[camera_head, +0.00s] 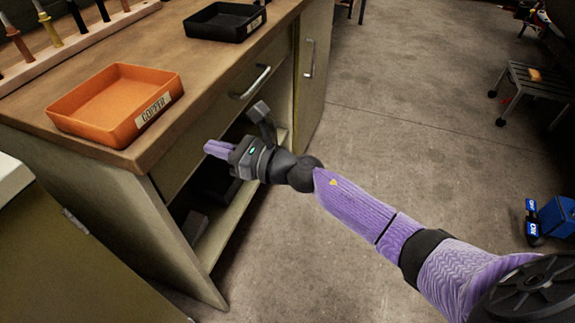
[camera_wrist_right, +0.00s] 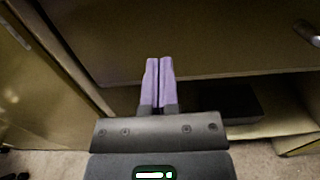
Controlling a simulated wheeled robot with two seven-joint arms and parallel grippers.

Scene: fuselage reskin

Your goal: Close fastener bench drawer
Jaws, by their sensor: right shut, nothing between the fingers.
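The fastener bench (camera_head: 228,40) is a wooden-topped cabinet at the left in the head view. Its olive drawer front (camera_head: 222,112) has a metal bar handle (camera_head: 251,83) and sits just under the top. It looks near flush; I cannot tell if a small gap remains. My right gripper (camera_head: 208,148) is shut and empty, its purple fingers pointing at the left part of the drawer front. In the right wrist view the shut fingers (camera_wrist_right: 158,62) overlap the drawer front (camera_wrist_right: 200,38); contact is unclear. The handle (camera_wrist_right: 309,32) is at the right edge. My left gripper is not in view.
An orange tray (camera_head: 110,90) and a black tray (camera_head: 224,20) stand on the bench top. An open shelf (camera_head: 228,215) lies below the drawer. A cabinet (camera_head: 60,262) is at lower left. The floor right of the bench is clear up to a step stool (camera_head: 540,84).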

